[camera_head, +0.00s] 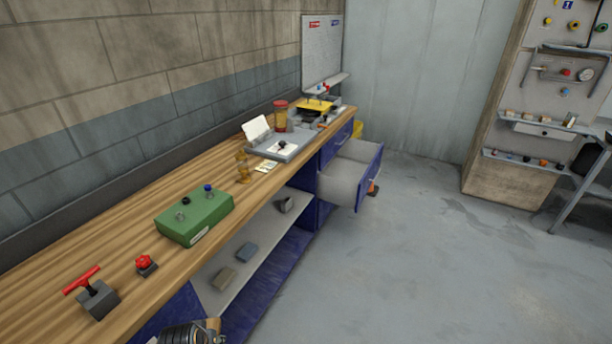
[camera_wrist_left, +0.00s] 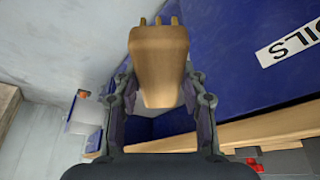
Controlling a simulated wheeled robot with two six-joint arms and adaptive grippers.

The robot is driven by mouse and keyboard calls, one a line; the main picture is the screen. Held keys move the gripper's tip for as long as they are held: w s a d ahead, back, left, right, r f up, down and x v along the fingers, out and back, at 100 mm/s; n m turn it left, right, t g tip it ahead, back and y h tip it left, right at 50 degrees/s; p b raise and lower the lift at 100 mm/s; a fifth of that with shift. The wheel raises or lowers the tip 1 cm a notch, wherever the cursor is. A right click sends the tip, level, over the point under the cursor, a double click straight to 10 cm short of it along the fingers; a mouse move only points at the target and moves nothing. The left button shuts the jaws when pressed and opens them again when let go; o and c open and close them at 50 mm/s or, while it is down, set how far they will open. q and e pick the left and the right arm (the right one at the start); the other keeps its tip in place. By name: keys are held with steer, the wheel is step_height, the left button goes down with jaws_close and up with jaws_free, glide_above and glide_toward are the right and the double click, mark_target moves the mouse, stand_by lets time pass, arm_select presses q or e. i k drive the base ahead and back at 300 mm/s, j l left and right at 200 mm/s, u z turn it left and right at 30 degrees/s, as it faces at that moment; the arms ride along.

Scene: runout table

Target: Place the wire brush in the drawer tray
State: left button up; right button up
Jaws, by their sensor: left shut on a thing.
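The wire brush (camera_wrist_left: 160,60) shows in the left wrist view as a tan wooden piece with short stubs at its far end. My left gripper (camera_wrist_left: 160,95) is shut on it, one finger on each side. Bristles cannot be made out. In the head view, part of my left gripper (camera_head: 190,334) shows at the bottom edge, in front of the bench, with a bit of the tan brush (camera_head: 213,324) beside it. The drawer tray (camera_head: 343,181) is the light grey inside of the pulled-out blue drawer at the bench's far end. My right gripper is out of view.
The wooden bench (camera_head: 120,240) carries a green box (camera_head: 195,217), a red T-handle block (camera_head: 97,298), a red knob (camera_head: 146,264) and a grey clipboard-like tray (camera_head: 285,145). An open shelf (camera_head: 240,265) lies below. The floor (camera_head: 420,270) right of the bench is clear.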

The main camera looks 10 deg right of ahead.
mark_target(344, 177)
steer(key=i+l+z, duration=0.3)
steer(key=i, duration=0.35)
steer(key=i+l+z, duration=0.3)
steer(key=i, duration=0.4)
steer(key=i+z, duration=0.3)
steer(key=i, duration=1.1)
steer(key=i+j+z, duration=0.15)
steer(key=i, duration=0.6)
steer(key=i+j, duration=0.1)
steer(key=i, duration=0.6)
